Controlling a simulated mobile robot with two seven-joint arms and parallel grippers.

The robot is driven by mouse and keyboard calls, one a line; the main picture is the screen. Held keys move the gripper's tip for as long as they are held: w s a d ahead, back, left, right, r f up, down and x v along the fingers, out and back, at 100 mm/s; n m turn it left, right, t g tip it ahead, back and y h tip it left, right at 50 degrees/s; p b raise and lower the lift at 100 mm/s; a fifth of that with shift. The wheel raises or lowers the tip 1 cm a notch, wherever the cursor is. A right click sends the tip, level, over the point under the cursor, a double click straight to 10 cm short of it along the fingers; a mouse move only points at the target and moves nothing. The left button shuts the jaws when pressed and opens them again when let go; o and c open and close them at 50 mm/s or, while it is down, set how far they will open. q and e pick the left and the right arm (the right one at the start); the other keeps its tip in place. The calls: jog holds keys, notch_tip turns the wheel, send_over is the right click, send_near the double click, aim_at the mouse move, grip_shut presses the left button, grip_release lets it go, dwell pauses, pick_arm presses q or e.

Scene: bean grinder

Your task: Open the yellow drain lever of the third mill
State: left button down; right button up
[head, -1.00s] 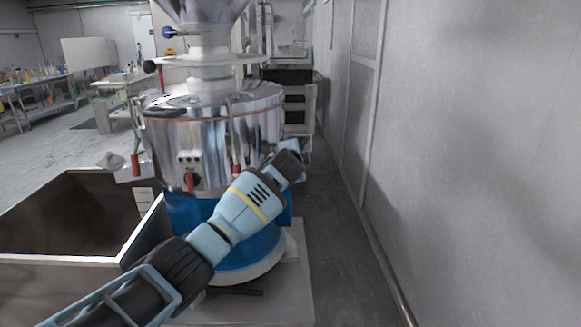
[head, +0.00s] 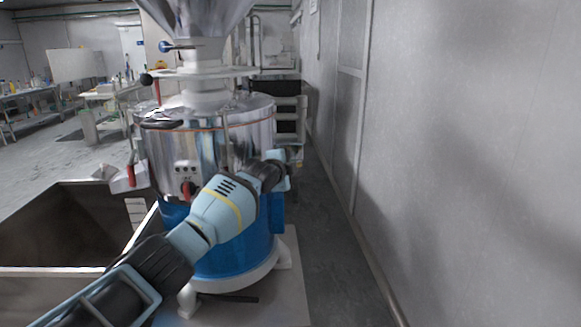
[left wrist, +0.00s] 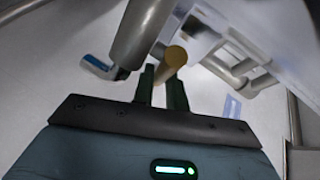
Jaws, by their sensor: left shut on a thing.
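The mill (head: 225,258) stands ahead in the head view, with a shiny steel drum, a blue base and a hopper on top. My left arm reaches across its front, and its wrist lies by the drum's right side. The left fingertips are hidden in the head view. In the left wrist view, the two dark green fingers of my left gripper (left wrist: 162,90) stand close on either side of the round yellow end of the lever (left wrist: 173,57). The gripper is shut on that yellow lever. My right gripper is not in view.
An open steel bin (head: 60,230) stands at left, beside the mill. A grey wall (head: 450,150) runs along the right, with a narrow clear floor strip between it and the mill. Grey pipes (left wrist: 245,68) show near the lever in the left wrist view.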

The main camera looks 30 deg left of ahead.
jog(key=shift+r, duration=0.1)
pick_arm(q)
jog(key=c, duration=1.4)
grip_release()
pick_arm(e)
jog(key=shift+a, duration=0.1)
pick_arm(q)
jog(key=shift+r, duration=0.15)
